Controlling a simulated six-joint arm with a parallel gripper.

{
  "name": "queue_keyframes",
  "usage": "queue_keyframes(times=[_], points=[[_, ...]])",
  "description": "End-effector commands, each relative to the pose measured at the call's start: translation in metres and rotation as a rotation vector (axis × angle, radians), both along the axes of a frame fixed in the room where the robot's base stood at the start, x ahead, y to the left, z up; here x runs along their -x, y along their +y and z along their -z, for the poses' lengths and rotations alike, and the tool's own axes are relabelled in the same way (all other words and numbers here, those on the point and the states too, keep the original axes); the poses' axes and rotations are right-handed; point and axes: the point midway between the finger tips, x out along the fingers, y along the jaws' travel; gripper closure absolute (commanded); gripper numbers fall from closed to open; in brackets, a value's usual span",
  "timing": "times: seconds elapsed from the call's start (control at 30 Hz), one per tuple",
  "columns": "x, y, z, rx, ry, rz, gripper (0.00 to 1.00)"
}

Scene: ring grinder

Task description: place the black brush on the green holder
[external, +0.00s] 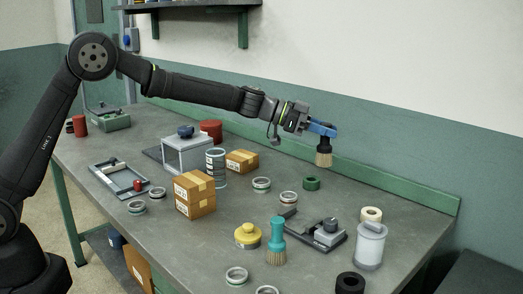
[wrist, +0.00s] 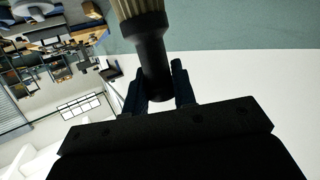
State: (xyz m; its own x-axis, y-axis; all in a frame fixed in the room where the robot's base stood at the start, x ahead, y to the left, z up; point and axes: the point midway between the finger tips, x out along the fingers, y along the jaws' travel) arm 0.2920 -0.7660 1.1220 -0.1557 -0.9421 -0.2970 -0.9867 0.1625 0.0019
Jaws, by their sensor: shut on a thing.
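The black brush (external: 324,157) with pale bristles is in my gripper (external: 321,129), held in the air with its bristles pointing down. In the wrist view its black handle (wrist: 152,55) sits between the two dark blue fingers (wrist: 158,88), with the bristles at the top edge. The fingers are shut on the handle. The green holder (external: 311,183) looks like a small green ring on the table, below and slightly left of the brush in the external view. There is a clear gap between them. The holder cannot be made out in the wrist view.
A teal brush (external: 277,244) stands near the front. Cardboard boxes (external: 195,195) stand left. A green rail (external: 400,188) runs along the back edge.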

Motion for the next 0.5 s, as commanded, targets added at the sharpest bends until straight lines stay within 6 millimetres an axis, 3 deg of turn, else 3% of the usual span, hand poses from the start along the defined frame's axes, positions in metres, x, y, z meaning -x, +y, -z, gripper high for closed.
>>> queue_keyframes(times=[0.2, 0.5], points=[[-0.029, 0.011, 0.005, 0.0, 0.001, 0.027, 1.0], [-0.093, 0.011, 0.043, -0.001, 0.002, 0.026, 1.0]])
